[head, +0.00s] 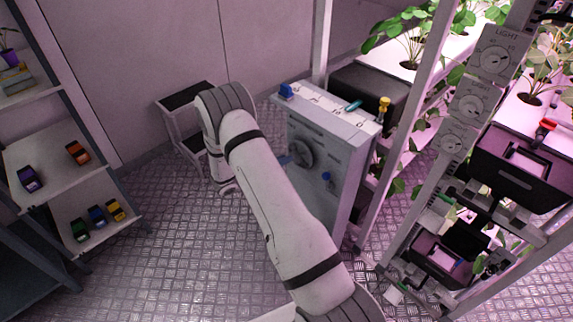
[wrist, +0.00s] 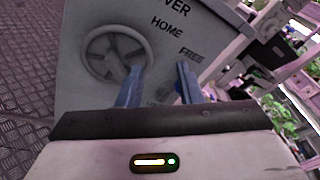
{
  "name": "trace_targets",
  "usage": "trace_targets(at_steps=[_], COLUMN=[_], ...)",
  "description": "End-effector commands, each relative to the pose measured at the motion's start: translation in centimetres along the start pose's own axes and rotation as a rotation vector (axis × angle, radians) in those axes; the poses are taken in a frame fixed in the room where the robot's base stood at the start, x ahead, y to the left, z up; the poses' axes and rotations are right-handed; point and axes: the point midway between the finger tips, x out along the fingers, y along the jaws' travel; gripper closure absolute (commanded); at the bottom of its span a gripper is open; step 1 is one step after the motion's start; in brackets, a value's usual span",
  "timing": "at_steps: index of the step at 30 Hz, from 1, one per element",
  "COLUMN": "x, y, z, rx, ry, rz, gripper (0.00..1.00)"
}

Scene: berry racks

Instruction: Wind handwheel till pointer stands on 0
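The handwheel (head: 301,153) is a dark grey spoked wheel on the front of a light grey cabinet (head: 345,150). In the wrist view the handwheel (wrist: 117,55) is at upper left. My gripper (wrist: 159,78) has two blue fingers, apart with nothing between them. The left finger overlaps the wheel's lower right part in the picture; I cannot tell whether it touches. The right finger is over the panel near the words HOME and FREE. In the head view my arm hides most of the gripper. I cannot make out the pointer or a 0 mark.
A step stool (head: 187,97) stands left of the cabinet. A blue knob (head: 326,177) is lower right of the wheel. Plant racks with LIGHT dials (head: 495,60) rise at right. A shelf (head: 50,160) with small coloured items is at left. The patterned floor between is clear.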

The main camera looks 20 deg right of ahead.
Motion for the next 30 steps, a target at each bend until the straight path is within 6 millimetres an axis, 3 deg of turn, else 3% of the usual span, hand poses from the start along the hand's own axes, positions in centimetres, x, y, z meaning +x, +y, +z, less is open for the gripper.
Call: trace_targets(at_steps=[3, 9, 14, 24, 30], x=[-0.1, -0.3, 1.0, 6.1, 7.3], y=[3.4, 6.1, 6.4, 6.8, 7.0], z=[-2.7, -4.8, -4.8, -3.7, -3.5], rx=[-0.133, -0.238, -0.255, -0.252, -0.252], ry=[-0.105, -0.200, -0.211, -0.209, -0.210], rz=[0.033, 0.062, 0.064, 0.063, 0.064], gripper=[0.67, 0.67, 0.67, 0.67, 0.67])
